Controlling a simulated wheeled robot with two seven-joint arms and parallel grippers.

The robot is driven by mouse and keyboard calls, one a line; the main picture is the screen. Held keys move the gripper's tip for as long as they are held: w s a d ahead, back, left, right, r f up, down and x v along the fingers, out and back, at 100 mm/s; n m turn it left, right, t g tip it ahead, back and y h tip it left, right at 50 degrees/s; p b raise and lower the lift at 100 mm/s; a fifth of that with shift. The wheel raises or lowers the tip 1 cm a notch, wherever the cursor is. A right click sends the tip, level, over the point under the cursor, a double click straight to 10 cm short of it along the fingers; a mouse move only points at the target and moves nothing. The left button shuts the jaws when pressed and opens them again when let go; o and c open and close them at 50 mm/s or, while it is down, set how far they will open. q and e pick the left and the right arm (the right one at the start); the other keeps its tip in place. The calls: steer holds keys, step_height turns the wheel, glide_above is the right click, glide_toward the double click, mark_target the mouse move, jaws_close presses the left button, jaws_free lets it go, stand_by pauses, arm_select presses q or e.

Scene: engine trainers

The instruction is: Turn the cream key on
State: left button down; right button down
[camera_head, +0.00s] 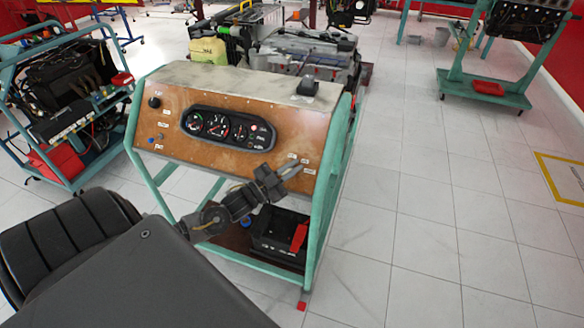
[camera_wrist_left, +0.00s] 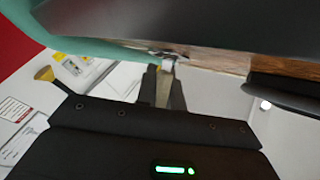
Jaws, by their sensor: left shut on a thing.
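The wooden-faced engine trainer panel (camera_head: 300,122) stands in front of me on a green frame, with a dark gauge cluster (camera_head: 228,130) in its middle. My left gripper (camera_head: 289,169) reaches the lower right part of the panel, beside small white labels. In the left wrist view, the left gripper (camera_wrist_left: 164,84) is shut on a small pale piece, the cream key (camera_wrist_left: 168,64), at the panel. The fingers hide most of the key, and I cannot tell its turned position. My right gripper is not in view.
A black battery with a red part (camera_head: 282,238) sits on the trainer's lower shelf. Another engine stand (camera_head: 70,95) is at the left, and a green stand with a red tray (camera_head: 487,88) is at the back right. The tiled floor at right is clear.

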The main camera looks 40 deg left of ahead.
arm_select(q)
steer(key=c, duration=1.5)
jaws_free()
steer(key=b+v, duration=0.2)
steer(key=v, duration=0.8)
steer(key=shift+s+a+f+b, duration=0.1)
steer(key=shift+s+b, duration=0.2)
steer(key=shift+s, duration=0.05)
